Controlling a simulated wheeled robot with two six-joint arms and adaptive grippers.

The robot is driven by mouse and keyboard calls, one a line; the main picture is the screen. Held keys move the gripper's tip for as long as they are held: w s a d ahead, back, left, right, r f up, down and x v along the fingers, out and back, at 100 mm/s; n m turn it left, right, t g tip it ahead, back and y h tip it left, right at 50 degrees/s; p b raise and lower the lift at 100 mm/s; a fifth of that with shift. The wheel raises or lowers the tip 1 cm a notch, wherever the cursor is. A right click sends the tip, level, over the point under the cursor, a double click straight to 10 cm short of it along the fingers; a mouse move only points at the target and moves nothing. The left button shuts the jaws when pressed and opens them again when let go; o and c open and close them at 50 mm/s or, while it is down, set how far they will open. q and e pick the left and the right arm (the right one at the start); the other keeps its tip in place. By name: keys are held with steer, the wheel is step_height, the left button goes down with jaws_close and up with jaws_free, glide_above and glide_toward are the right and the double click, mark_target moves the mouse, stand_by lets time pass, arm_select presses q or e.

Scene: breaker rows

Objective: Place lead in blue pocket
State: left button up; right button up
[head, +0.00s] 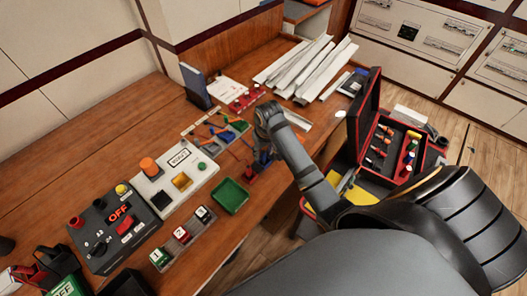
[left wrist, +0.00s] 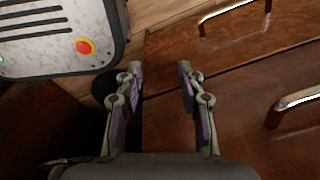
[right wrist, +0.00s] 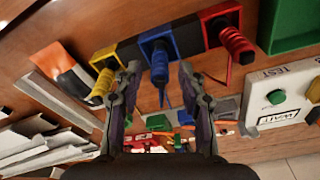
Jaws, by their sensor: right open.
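In the right wrist view a dark rack holds a yellow pocket (right wrist: 106,53), a blue pocket (right wrist: 152,37) and a red pocket (right wrist: 222,12). A blue coiled lead (right wrist: 160,66) shows at the blue pocket, between my fingertips in the picture; I cannot tell whether it is seated. A yellow lead (right wrist: 103,84) and a red lead (right wrist: 236,42) show at the other pockets. My right gripper (right wrist: 158,72) is open, its fingers apart; in the head view it is over the rack, which it largely hides. My left gripper (left wrist: 158,72) is open and empty, away from the rack.
A white test box (head: 175,177), an OFF panel (head: 118,230) and a green tray (head: 230,197) stand left of the rack. White trunking (head: 300,68) lies at the back. An open red-black toolbox (head: 395,150) stands right. Drawer fronts (left wrist: 230,90) face my left gripper.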

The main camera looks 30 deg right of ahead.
step_height(320, 180, up, 12)
steer(key=s+p, duration=0.2)
steer(key=shift+p, duration=0.4)
steer(key=shift+w, duration=0.1)
steer(key=shift+f, duration=0.1)
